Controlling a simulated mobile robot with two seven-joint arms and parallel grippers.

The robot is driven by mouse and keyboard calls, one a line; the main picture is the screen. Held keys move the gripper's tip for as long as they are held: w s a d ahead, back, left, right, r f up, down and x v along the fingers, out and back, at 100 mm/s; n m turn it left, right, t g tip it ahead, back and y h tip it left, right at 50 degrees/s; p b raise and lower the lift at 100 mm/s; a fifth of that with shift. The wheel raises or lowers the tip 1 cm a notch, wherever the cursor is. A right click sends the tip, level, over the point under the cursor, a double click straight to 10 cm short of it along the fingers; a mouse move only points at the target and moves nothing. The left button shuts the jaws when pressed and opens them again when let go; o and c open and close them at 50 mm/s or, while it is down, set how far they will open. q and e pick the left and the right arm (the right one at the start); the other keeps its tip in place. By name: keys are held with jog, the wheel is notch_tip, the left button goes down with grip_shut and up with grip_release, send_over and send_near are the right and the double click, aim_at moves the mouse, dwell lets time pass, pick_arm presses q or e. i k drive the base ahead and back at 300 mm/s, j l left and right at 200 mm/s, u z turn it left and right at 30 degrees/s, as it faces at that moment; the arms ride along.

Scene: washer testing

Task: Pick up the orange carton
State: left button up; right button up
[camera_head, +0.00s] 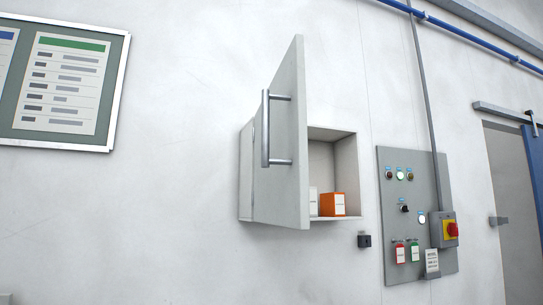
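The orange carton (333,204) stands on the floor of a small wall cabinet (347,150). It has a white label on its front. A white carton (313,201) stands just left of it, partly hidden by the cabinet door. The cabinet door (287,140) is swung open toward me, hinged on the left, with a long metal bar handle (266,130). The door hides the left part of the cabinet's inside. Neither of my grippers is in view.
Right of the cabinet is a grey control panel (392,240) with buttons, tags and a red-and-yellow switch (451,230). A small black box (364,241) sits on the wall below the cabinet. A framed board (120,75) hangs at left. A door (505,170) is at far right.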

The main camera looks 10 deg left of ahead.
aim_at(331, 205)
jog(key=i+l+u, duration=0.1)
jog(key=u, duration=1.1)
jog(key=l+u, duration=1.15)
jog(key=l, duration=0.6)
jog(key=k+l, duration=0.1)
jog(key=l, duration=0.35)
jog(key=k+l+u, duration=0.1)
jog(key=l, duration=0.35)
